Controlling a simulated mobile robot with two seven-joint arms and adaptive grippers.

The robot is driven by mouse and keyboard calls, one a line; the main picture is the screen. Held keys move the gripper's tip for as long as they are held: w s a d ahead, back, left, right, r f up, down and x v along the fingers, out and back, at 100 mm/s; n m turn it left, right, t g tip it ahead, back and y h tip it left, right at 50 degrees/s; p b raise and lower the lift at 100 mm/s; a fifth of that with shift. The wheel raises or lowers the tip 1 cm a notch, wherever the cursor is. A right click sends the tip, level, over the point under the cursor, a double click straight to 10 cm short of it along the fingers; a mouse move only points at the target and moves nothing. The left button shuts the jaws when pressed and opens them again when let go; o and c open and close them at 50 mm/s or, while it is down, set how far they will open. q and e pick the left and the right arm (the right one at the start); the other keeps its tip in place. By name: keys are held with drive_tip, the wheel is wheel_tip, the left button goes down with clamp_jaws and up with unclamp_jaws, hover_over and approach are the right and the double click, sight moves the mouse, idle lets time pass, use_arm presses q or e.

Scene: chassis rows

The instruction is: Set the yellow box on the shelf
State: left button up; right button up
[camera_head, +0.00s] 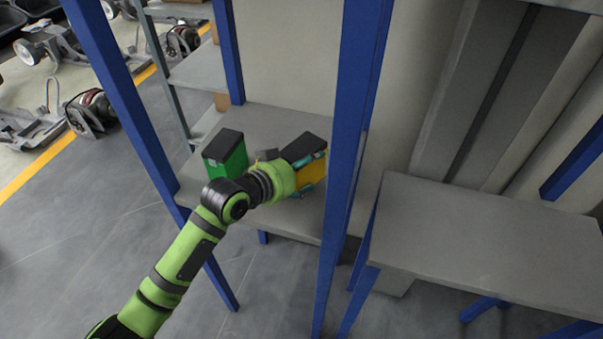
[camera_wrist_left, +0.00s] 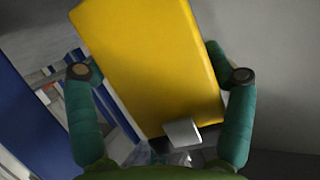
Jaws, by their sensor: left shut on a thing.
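The yellow box (camera_head: 311,172) has a black top and is over the grey shelf (camera_head: 262,121) between blue posts in the head view. My left gripper (camera_head: 308,172) is shut on it. In the left wrist view the yellow box (camera_wrist_left: 150,60) fills the middle, tilted in the picture, with a finger of my left gripper (camera_wrist_left: 160,105) on each side. I cannot tell whether the box touches the shelf. My left arm hides part of the shelf and box. My right gripper is not in view.
A green box (camera_head: 226,153) with a black top stands on the same shelf, left of the yellow box. A blue post (camera_head: 350,130) rises close to the right of my gripper. An empty grey table (camera_head: 485,240) stands at the right.

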use_arm(q)
wheel_tip(320, 180, down, 2)
drive_tip(key=shift+f, duration=0.65)
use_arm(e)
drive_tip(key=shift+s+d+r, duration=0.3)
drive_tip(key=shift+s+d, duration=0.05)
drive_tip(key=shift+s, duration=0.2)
use_arm(q)
drive_tip(key=shift+f, duration=0.1)
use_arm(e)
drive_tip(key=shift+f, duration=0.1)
use_arm(q)
drive_tip(key=o, duration=1.4)
drive_tip(key=shift+f, duration=0.15)
drive_tip(key=b+v, duration=0.1)
drive_tip(key=v, duration=1.1)
drive_tip(key=shift+r+b, duration=0.2)
drive_tip(key=shift+b, duration=0.1)
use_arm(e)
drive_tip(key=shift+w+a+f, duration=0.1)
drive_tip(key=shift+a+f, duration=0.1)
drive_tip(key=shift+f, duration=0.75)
